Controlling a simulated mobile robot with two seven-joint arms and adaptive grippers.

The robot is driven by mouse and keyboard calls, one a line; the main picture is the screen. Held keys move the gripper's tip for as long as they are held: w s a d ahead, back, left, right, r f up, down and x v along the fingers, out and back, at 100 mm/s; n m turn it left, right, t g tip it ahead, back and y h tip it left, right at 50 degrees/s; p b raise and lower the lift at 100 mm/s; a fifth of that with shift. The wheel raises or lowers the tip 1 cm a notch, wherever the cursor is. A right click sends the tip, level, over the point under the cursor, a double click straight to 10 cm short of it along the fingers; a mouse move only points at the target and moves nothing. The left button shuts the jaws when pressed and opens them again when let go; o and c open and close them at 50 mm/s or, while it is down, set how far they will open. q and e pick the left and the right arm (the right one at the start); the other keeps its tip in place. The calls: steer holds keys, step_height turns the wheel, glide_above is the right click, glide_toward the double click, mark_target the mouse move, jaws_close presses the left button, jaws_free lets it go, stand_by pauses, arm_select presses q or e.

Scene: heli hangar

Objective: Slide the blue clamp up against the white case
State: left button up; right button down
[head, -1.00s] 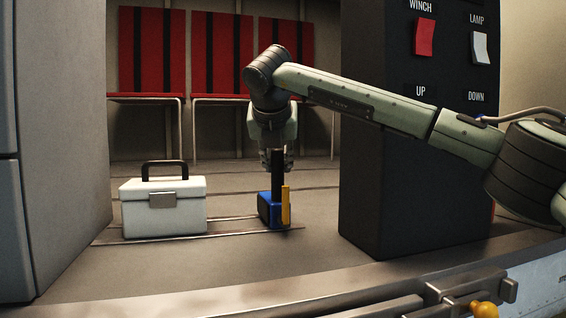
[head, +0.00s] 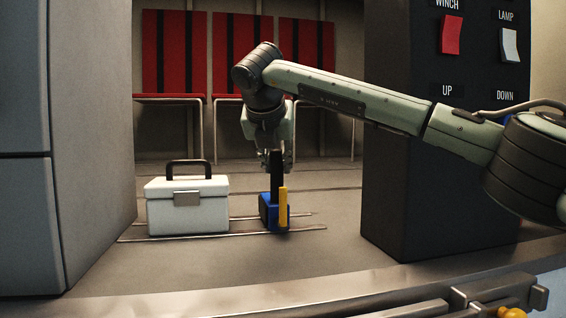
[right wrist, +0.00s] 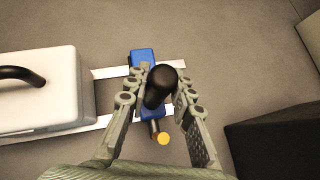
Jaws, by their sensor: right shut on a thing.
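The blue clamp (head: 267,213) stands on the floor rails, with a black upright handle (head: 276,180) and a yellow lever (head: 283,207). The white case (head: 187,213), with a dark carrying handle, stands to its left on the same rails. A gap shows between them, in the right wrist view too, where the case (right wrist: 42,115) lies left of the clamp (right wrist: 143,57). My right gripper (head: 275,162) is above the clamp, shut on its black handle; in the right wrist view its fingers (right wrist: 158,95) flank the handle's round top. My left gripper is not in view.
Two metal rails (head: 308,228) run beneath the case and clamp. A dark control cabinet (head: 400,180) stands to the right, and a grey cabinet (head: 85,190) to the left. Red seats (head: 240,60) line the back wall. A metal ledge (head: 220,298) crosses the front.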

steer(key=shift+a, duration=0.2)
steer(key=s+a+p, duration=0.1)
steer(key=s+a, duration=0.1)
steer(key=a, duration=0.4)
stand_by(1.0)
steer(key=shift+a, duration=0.1)
steer(key=shift+s+a+p, duration=0.3)
steer(key=shift+a+p, duration=0.05)
steer(key=shift+a, duration=0.6)
steer(key=shift+s+a+p, duration=0.3)
steer(key=shift+s+a, duration=0.05)
steer(key=shift+a, duration=0.55)
steer(key=shift+s+a+p, duration=0.3)
steer(key=shift+a+p, duration=0.05)
steer(key=shift+a, duration=0.6)
steer(key=c, duration=1.1)
jaws_free()
